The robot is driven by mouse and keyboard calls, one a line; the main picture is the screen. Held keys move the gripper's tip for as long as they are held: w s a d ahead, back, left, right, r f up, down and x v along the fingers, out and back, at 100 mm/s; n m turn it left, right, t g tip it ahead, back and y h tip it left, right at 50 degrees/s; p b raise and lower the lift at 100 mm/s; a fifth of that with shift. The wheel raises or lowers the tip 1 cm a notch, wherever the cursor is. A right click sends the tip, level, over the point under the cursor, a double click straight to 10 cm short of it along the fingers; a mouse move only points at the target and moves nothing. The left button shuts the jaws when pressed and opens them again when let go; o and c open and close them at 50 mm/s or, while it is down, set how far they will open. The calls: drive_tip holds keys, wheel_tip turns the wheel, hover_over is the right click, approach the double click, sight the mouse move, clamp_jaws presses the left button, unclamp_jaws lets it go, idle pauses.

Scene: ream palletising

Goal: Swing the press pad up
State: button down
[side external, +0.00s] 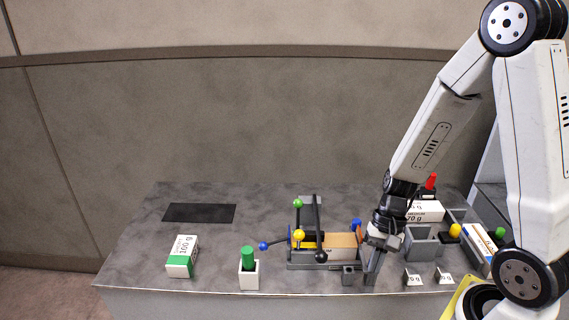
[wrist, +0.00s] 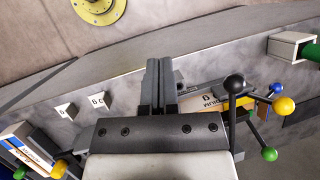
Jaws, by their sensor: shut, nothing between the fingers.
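A grey press fixture (side external: 310,266) stands near the table's front, with levers ending in coloured balls. A tan-topped ream (side external: 340,241) lies in it; part of it shows in the wrist view (wrist: 207,98). A dark lever with a black ball (side external: 320,257) slopes down across the front of the press; its ball also shows in the wrist view (wrist: 234,83). I cannot clearly make out the press pad. My gripper (side external: 371,280) points down just right of the press, shut and empty. Its fingers (wrist: 158,68) are together in the wrist view, beside the ream and apart from the black ball.
Left of the press are a green cylinder in a white holder (side external: 249,275), a green-and-white box (side external: 182,257) and a dark mat (side external: 200,213). Grey bins (side external: 420,243), boxes and small labelled cards (side external: 412,279) crowd the right. The back middle of the table is clear.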

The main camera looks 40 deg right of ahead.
drive_tip(key=shift+w+d+f+m+t+y, duration=0.8)
drive_tip(key=shift+m+t, duration=0.85)
drive_tip(key=shift+m, duration=1.3)
drive_tip(key=shift+w+d+f+m+t+y, duration=0.65)
drive_tip(key=shift+w+d+m+t+y, duration=0.7)
drive_tip(key=shift+m, duration=1.65)
drive_tip(key=shift+w+d+f+m+t+y, duration=0.25)
drive_tip(key=shift+d+f+m+t+y, duration=0.35)
drive_tip(key=shift+m+t, duration=1.85)
drive_tip(key=shift+w+f+m+g, duration=0.1)
drive_tip(key=shift+f+m+g, duration=0.05)
drive_tip(key=shift+m+g, duration=0.4)
drive_tip(key=shift+x, duration=4.85)
drive_tip(key=shift+f, duration=0.15)
drive_tip(key=shift+d, duration=0.1)
